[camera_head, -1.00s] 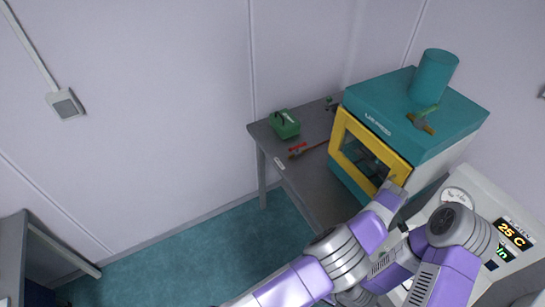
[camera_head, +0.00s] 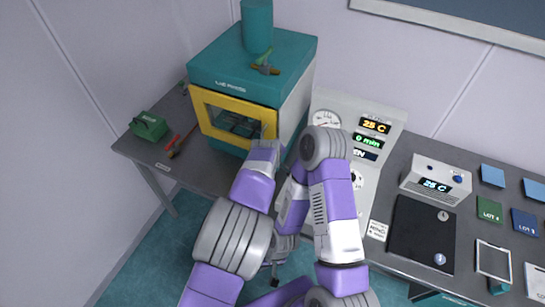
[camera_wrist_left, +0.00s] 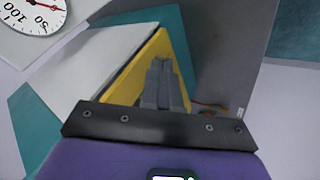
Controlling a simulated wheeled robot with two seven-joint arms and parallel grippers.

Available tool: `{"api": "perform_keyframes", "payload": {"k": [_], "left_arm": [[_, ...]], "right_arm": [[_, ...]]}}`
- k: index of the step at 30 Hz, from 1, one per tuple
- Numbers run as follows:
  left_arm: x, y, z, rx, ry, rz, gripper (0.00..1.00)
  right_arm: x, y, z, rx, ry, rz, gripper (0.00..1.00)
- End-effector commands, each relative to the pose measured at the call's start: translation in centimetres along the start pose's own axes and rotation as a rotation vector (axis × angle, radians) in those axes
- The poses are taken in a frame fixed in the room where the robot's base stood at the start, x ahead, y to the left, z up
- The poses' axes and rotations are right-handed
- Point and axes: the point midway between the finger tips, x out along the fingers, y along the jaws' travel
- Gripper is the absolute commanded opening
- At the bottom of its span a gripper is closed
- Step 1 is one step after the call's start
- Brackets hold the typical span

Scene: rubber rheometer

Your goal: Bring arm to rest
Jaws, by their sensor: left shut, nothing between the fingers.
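My left gripper (camera_head: 265,146) is at the lower right corner of the press's yellow door frame (camera_head: 213,122) in the head view. In the left wrist view its two fingers (camera_wrist_left: 161,82) are shut together, empty, with the yellow frame (camera_wrist_left: 140,70) just beyond them. I cannot tell whether they touch it. My right arm (camera_head: 332,205) is bent, its elbow raised beside the press and its forearm folded down. The right gripper is mostly hidden among the arm links low in the middle, so its fingers cannot be made out.
The teal press (camera_head: 255,70) stands on a grey table (camera_head: 135,148) with a green box (camera_head: 149,126) and red-handled tool (camera_head: 174,144).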

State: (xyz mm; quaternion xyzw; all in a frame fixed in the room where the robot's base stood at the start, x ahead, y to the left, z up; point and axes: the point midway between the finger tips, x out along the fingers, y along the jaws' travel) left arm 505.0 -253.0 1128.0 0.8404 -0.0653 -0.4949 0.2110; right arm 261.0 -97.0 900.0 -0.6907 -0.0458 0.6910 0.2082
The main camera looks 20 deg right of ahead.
Motion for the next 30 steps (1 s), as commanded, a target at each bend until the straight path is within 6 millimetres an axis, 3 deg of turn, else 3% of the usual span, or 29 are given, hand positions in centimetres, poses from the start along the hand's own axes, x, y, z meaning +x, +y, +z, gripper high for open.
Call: {"api": "perform_keyframes", "payload": {"k": [3,9,16,19,23,26,30], "left_arm": [[-2.1,0.4,0.4,0.0,-0.001,0.001,0.0],[-3.8,0.6,0.6,0.0,-0.001,-0.001,0.0],[-3.9,0.5,0.6,-0.001,-0.002,-0.004,0.0],[-3.0,-0.9,0.4,-0.007,-0.006,-0.019,0.0],[0.0,-6.4,0.1,-0.022,-0.029,-0.073,0.0],[3.2,-13.2,0.4,-0.035,-0.064,-0.132,0.0],[6.8,-23.3,2.5,-0.047,-0.133,-0.204,0.0]], "right_arm": [[0.3,0.1,0.0,0.0,0.001,0.0,0.0],[0.4,0.2,0.0,0.0,0.0,0.0,0.0],[0.4,0.2,0.0,0.0,0.0,0.0,0.0],[0.7,0.3,-0.1,0.0,0.0,0.0,0.0],[1.8,0.7,-0.1,0.0,0.0,0.0,0.0],[3.0,1.1,-0.1,0.0,0.0,0.0,0.0],[4.8,1.8,-0.2,0.0,0.0,0.0,0.0]]}}
